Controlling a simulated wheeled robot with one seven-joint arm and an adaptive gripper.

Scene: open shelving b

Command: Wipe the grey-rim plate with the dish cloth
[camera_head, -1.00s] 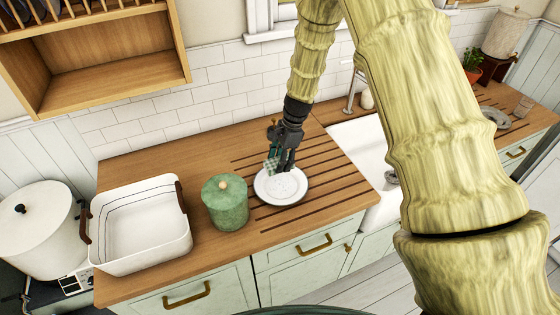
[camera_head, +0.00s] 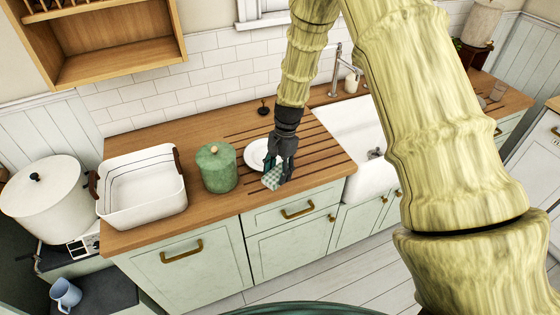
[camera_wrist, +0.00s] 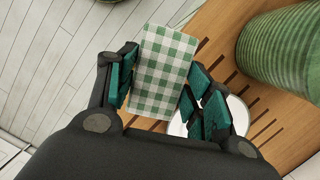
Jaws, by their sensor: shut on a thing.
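My gripper (camera_head: 278,175) is shut on the green-and-white checked dish cloth (camera_head: 272,178), near the front edge of the counter. In the wrist view the cloth (camera_wrist: 163,70) shows between the finger pads of my gripper (camera_wrist: 160,92). The plate (camera_head: 256,152) lies on the grooved part of the wooden counter, behind the cloth and partly hidden by my gripper. Part of the plate also shows in the wrist view (camera_wrist: 238,112), beyond the right-hand finger. The cloth appears apart from the plate, though the exact gap cannot be told.
A green lidded canister (camera_head: 217,168) stands just left of the plate. A white basket (camera_head: 142,205) is further left. The white sink (camera_head: 352,135) is to the right. The counter ends close in front of my gripper, above the cabinet drawers (camera_head: 291,212).

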